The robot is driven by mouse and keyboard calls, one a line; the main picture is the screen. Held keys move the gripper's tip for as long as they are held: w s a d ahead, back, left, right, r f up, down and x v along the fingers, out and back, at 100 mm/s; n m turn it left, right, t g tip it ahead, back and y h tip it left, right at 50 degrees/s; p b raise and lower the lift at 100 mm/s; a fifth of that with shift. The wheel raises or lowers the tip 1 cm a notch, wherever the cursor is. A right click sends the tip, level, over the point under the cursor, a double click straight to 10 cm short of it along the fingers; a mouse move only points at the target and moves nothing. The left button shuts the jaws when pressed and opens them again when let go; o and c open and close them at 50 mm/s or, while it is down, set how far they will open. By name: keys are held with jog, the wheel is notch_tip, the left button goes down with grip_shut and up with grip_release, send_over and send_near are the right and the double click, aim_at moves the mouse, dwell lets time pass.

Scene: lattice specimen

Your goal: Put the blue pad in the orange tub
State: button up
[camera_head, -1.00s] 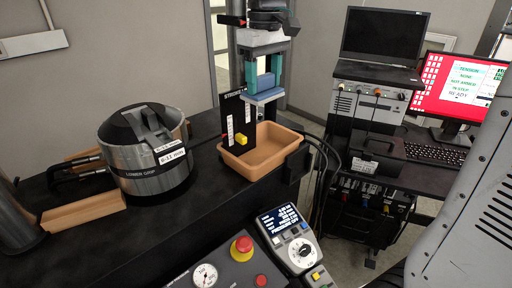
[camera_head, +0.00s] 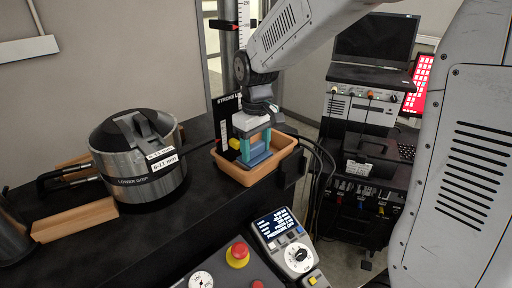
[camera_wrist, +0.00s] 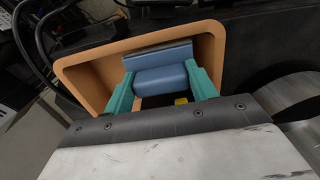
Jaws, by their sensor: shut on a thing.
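The blue pad (camera_head: 257,152) is between the teal fingers of my gripper (camera_head: 258,147), low over or inside the orange tub. The wrist view also shows the blue pad (camera_wrist: 160,80) between both fingertips of my gripper (camera_wrist: 163,80), with the tub's walls around it. My gripper is shut on the pad. The orange tub (camera_head: 262,174) stands on the black bench; its rim also shows in the wrist view (camera_wrist: 88,68). Whether the pad touches the tub's floor I cannot tell.
A black stroke-scale plate with a yellow block (camera_head: 234,144) stands at the tub's left side. A steel lower grip (camera_head: 140,165) is farther left. A control panel with a red button (camera_head: 238,254) is in front. Cables run right of the tub.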

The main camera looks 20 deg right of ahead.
aim_at(256, 145)
jog(key=shift+f, duration=0.25)
jog(key=shift+f, duration=0.5)
jog(key=o, duration=1)
notch_tip(256, 145, up, 13)
jog(key=s+d+f+m, duration=0.1)
jog(key=s, duration=0.7)
jog(key=s+d+f+m+t, duration=0.1)
jog(key=s+d+f+m, duration=0.1)
jog(key=s, duration=0.7)
jog(key=s+d+f+m, duration=0.1)
jog(key=s+d, duration=0.1)
jog(key=s, duration=0.7)
jog(key=shift+f+m, duration=0.15)
jog(key=shift+m, duration=0.25)
